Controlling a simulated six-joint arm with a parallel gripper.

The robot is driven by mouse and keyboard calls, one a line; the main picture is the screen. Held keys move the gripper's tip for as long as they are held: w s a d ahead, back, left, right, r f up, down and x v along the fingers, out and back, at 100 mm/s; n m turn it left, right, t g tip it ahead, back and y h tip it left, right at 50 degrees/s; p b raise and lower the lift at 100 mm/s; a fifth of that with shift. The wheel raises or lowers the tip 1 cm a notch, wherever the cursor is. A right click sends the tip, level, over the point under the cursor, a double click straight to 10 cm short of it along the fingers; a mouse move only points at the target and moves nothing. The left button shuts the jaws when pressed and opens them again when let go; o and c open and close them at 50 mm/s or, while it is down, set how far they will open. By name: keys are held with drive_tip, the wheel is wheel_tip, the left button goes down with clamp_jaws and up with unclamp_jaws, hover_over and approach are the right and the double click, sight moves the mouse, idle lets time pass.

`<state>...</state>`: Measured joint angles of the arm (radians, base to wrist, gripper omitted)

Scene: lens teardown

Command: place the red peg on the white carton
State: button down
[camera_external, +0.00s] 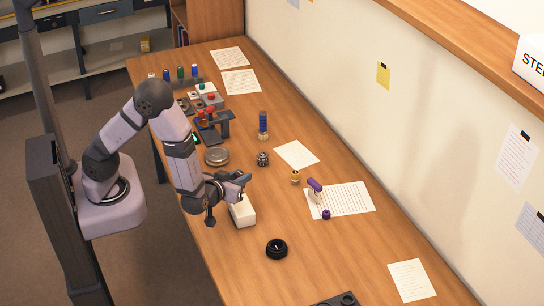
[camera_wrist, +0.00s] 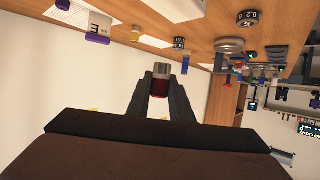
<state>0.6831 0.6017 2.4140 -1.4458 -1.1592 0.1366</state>
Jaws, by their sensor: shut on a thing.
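In the wrist view the red peg (camera_wrist: 160,86), dark red with a pale silvery end, stands between the two fingertips of my gripper (camera_wrist: 161,92), which is shut on it. In the external view my gripper (camera_external: 240,180) is above the table, close over the far end of the white carton (camera_external: 243,216). The peg cannot be made out there. The carton is a plain white block lying on the table, its far end partly hidden by my wrist.
A black ring (camera_external: 277,249) lies in front of the carton. A ribbed dark cylinder (camera_external: 263,159), a round metal dish (camera_external: 217,156) and a blue column (camera_external: 263,125) stand behind. Bare wood lies right of the carton.

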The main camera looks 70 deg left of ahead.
sight(242, 205)
drive_tip(key=shift+f, duration=3.85)
drive_tip(key=shift+f, duration=0.1)
drive_tip(key=c, duration=1.6)
unclamp_jaws()
